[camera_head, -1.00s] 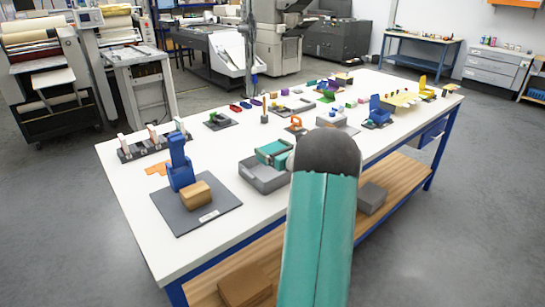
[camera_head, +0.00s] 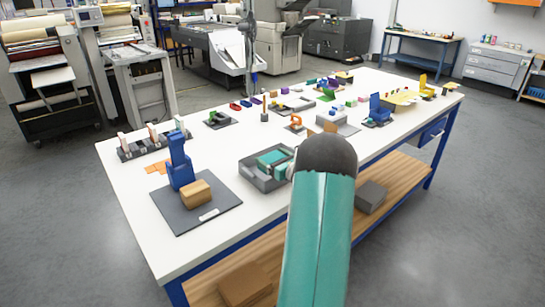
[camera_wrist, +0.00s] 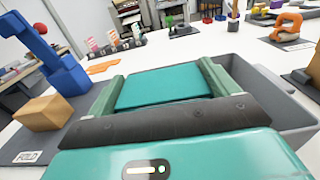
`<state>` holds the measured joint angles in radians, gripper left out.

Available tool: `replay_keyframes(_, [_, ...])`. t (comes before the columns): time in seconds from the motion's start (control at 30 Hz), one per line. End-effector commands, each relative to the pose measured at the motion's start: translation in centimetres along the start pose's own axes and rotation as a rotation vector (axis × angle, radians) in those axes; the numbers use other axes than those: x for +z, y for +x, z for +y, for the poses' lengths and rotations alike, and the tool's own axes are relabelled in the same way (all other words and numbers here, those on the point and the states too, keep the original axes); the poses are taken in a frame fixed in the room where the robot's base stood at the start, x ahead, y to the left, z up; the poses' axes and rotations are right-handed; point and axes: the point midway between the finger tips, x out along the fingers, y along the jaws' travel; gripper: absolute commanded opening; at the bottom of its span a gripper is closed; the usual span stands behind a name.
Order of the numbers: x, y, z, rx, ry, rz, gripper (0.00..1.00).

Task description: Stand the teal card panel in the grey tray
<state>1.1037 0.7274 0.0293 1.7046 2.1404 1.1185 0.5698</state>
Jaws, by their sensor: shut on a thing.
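The teal card panel (camera_wrist: 165,88) lies between the two green fingers of my gripper (camera_wrist: 163,71), which is shut on it in the wrist view. Its face slants away from the camera, and its near edge is hidden behind the dark bar of my gripper. The grey tray (camera_wrist: 270,95) shows its wall and floor to the right of the panel. In the head view, the panel (camera_head: 272,159) is low over or within the grey tray (camera_head: 262,182). I cannot tell whether it touches the tray floor. My arm hides the tray's right end.
Left of the tray, a blue upright stand (camera_head: 179,160) and a tan block (camera_head: 196,193) are on a dark mat (camera_head: 182,218). A dark rack with pale pieces (camera_head: 150,143) stands behind. Bare white tabletop (camera_head: 225,150) lies between the stand and tray.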

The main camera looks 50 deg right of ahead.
Motion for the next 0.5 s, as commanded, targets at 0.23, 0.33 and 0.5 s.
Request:
replay_keyframes(0.23, [0.1, 0.0, 0.0, 0.0, -0.001, -0.001, 1.0])
replay_keyframes(0.33, [0.1, 0.0, 0.0, 0.0, -0.001, -0.001, 1.0])
replay_keyframes(0.5, [1.4, 0.0, 0.0, 0.001, -0.004, -0.003, 1.0])
